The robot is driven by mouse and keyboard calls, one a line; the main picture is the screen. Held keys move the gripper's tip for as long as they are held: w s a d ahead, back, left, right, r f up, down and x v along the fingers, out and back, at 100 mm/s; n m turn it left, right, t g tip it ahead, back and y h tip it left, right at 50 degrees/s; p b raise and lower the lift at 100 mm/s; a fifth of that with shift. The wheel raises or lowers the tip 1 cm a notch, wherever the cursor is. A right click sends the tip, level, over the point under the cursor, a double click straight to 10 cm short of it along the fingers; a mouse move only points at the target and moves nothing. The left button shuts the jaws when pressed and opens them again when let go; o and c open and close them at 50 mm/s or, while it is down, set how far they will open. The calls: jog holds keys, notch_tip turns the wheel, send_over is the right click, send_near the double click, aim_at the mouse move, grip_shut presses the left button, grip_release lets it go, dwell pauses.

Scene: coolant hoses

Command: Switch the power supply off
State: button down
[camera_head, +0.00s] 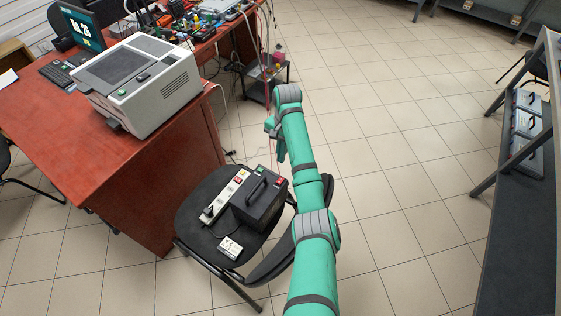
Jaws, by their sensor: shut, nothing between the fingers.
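A black box with a carrying handle (262,206), which looks like the power supply, stands on the dark chair seat (205,238). A small red part (281,183) shows at its far right corner and a small green part (260,170) at its far end. The switch position is too small to read. A white power strip (222,200) with a red switch (240,179) lies along its left side. My green arm reaches up from the bottom, passes just right of the box and folds down beyond it.
A small white box (230,248) lies at the chair's front. The red-brown desk (60,150) at left holds a large grey machine (140,80), a keyboard and electronics. A low dark stand (265,82) is beyond. A dark shelf (500,230) is at right. Tiled floor between is clear.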

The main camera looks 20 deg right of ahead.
send_over(279, 181)
jog(key=f, duration=1.1)
jog(key=shift+d, duration=0.3)
jog(key=shift+a+f, duration=0.15)
jog(key=shift+f, duration=0.5)
jog(key=shift+w, duration=0.1)
jog(key=shift+w, duration=0.1)
